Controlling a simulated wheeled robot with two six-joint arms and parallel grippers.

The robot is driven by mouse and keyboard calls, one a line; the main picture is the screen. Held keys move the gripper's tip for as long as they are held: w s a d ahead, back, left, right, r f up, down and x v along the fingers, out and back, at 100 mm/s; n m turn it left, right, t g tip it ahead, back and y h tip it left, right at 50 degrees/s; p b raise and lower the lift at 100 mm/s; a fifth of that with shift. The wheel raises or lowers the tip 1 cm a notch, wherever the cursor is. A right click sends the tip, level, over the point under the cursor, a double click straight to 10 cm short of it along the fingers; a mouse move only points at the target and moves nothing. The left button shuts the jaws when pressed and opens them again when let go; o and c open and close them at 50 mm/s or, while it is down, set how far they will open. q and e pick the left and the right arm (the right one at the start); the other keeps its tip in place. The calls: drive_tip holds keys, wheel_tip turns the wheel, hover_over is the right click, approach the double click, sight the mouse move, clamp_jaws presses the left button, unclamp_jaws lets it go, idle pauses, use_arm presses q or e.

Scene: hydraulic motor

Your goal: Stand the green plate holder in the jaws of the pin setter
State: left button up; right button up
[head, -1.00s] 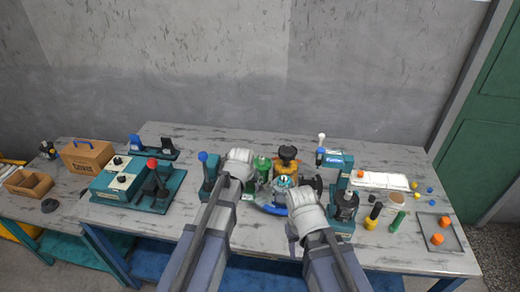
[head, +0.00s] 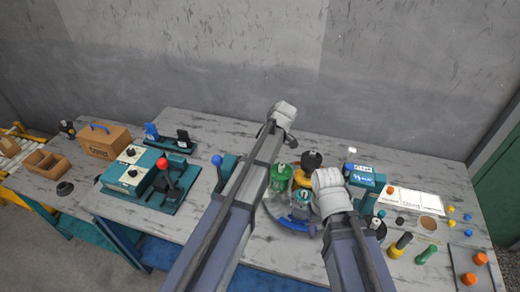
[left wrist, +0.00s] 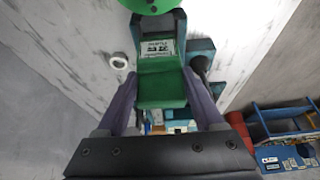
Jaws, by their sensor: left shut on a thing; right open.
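My left gripper (left wrist: 163,104) is shut on the green plate holder (left wrist: 161,86), a green block with a white label on its upper part, in the left wrist view. Behind the holder in that view is a teal body with a black arm, and I cannot tell whether they touch. In the head view my left arm reaches toward the wall and hides its jaws and the holder. A teal device with a blue-knobbed lever (head: 217,160), perhaps the pin setter, stands left of this arm. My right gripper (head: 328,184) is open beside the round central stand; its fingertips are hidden.
A green part (head: 281,178) and a yellow part with a black top (head: 311,160) stand close between my arms. A teal unit with a red knob (head: 162,163) is at left. A white tray (head: 418,201) and small pegs crowd the right. The back edge is mostly clear.

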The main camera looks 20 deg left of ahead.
use_arm(q)
drive_tip(key=shift+s, duration=0.1)
drive_tip(key=shift+f, duration=0.1)
wheel_tip(320, 180, down, 6)
drive_tip(key=b, duration=0.6)
drive_tip(key=shift+f+b, duration=0.2)
drive_tip(key=shift+b, duration=0.2)
drive_tip(key=o, duration=1.6)
drive_tip(key=shift+c, duration=0.2)
drive_tip(key=shift+r, duration=0.1)
wheel_tip(320, 180, up, 7)
drive_tip(key=p, duration=0.7)
